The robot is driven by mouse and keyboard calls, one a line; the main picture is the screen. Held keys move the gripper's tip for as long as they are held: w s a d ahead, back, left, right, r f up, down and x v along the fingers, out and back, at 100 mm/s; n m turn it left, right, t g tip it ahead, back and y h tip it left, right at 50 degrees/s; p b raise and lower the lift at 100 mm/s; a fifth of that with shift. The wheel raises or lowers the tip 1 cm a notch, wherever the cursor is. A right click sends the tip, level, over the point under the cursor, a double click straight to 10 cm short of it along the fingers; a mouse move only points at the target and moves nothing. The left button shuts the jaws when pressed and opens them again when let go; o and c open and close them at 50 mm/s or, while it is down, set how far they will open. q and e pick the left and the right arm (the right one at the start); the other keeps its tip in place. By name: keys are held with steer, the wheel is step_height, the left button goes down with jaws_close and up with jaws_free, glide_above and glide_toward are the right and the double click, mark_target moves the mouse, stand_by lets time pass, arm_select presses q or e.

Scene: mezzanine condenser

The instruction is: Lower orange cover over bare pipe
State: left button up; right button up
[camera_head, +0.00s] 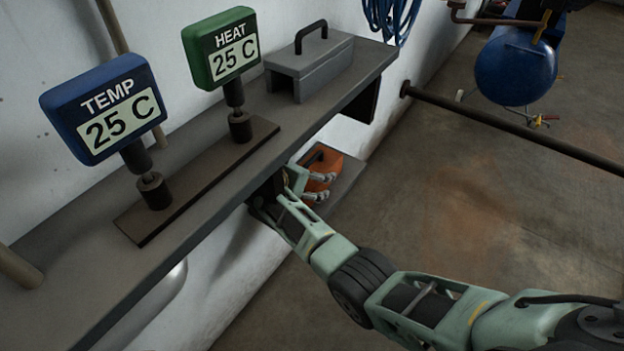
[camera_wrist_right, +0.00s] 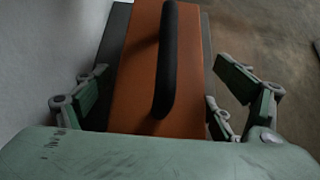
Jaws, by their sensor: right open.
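The orange cover (camera_head: 322,165) sits on a low grey shelf below the main shelf in the head view. It has a black handle on top. In the right wrist view the orange cover (camera_wrist_right: 135,90) fills the middle, with its black handle (camera_wrist_right: 166,65) running lengthwise. My right gripper (camera_head: 318,185) is at the cover; its open fingers (camera_wrist_right: 155,95) stand on either side of it in the wrist view. I cannot tell whether the fingers touch its sides. I cannot make out the bare pipe for sure. My left gripper is not in view.
A grey cover with a black handle (camera_head: 312,65) stands on the long grey shelf (camera_head: 95,290). Blue TEMP (camera_head: 105,108) and green HEAT (camera_head: 221,48) displays both read 25 C. A dark pipe (camera_head: 500,125) crosses the right side near a blue tank (camera_head: 515,68).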

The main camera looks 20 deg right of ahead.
steer(key=shift+r, duration=0.1)
steer(key=shift+c, duration=0.3)
steer(key=c, duration=1.4)
steer(key=shift+c, duration=0.2)
